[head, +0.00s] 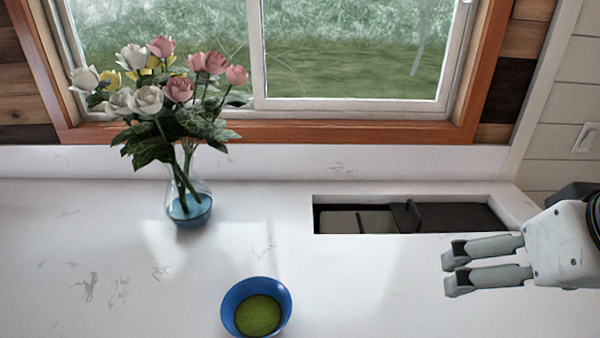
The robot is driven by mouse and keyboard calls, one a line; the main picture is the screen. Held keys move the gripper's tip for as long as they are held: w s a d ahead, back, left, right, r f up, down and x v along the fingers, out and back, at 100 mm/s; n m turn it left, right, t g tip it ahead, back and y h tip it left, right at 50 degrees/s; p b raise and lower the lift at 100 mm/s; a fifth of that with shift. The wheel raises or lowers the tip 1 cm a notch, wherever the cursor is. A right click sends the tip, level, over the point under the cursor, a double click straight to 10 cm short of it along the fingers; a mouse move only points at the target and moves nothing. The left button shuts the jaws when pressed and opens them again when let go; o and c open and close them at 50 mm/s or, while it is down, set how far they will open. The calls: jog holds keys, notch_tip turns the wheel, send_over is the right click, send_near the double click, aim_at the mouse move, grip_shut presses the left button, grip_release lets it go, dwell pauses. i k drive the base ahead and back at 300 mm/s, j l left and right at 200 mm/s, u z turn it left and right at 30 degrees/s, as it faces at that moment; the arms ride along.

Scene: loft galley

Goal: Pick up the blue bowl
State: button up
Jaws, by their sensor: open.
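The blue bowl (231,302) sits upright on the white counter, near the bottom edge of the head view and left of centre. Its inside bottom looks green; I cannot tell whether that is contents or colouring. My gripper (447,271) is at the right, its two grey fingers pointing left and held apart. It is open and empty, well to the right of the bowl and a little farther back, not touching it.
A glass vase (188,205) with pink, white and yellow flowers (163,95) stands behind and left of the bowl. A rectangular sink opening (365,219) lies behind my gripper. A wood-framed window (350,50) is at the back. The counter (370,290) between bowl and gripper is clear.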

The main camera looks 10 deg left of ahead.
aim_at(257, 306)
jog(key=u, duration=1.1)
